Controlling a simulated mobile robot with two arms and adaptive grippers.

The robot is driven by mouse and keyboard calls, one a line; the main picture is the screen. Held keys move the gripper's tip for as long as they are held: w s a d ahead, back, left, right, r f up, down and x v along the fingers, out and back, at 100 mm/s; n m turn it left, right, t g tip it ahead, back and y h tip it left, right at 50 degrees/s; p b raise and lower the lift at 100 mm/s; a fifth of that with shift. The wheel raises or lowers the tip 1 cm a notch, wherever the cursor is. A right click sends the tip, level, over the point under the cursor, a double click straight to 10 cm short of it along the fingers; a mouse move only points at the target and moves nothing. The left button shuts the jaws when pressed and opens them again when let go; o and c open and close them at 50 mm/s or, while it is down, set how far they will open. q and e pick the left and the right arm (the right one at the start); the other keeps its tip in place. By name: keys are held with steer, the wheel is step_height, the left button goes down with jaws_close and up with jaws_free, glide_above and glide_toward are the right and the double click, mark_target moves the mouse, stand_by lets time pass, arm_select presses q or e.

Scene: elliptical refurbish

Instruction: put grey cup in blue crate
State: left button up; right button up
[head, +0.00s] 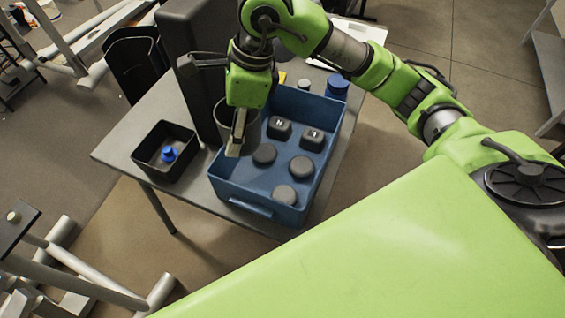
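The grey cup (222,117) is at the left side of the blue crate (257,207), overlapping its left wall in the head view. My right gripper (235,148) points down at the cup, with a pale finger against its front side. The gripper appears shut on the cup, though its other finger is hidden. The cup's base and the crate's back left corner are partly hidden, so its exact height cannot be told. The crate stands on the grey table. My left gripper is not in view.
The crate holds several dark grey round and square pieces (285,195). A blue container (337,86) is behind. A tall dark block (190,60) stands behind the cup.

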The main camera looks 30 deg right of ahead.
steer(key=shift+w+f+m, duration=0.1)
steer(key=shift+w+m, duration=0.15)
steer(key=shift+m, duration=0.55)
steer(key=p, duration=0.1)
glide_above(244, 182)
steer(key=s, duration=0.1)
step_height(244, 182, down, 13)
step_height(244, 182, down, 5)
steer(key=shift+r+p, duration=0.1)
steer(key=shift+p, duration=0.35)
steer(key=shift+t, duration=0.3)
steer(key=shift+f, duration=0.2)
steer(key=o, duration=1.5)
steer(key=shift+c, duration=0.2)
steer(key=shift+r, duration=0.1)
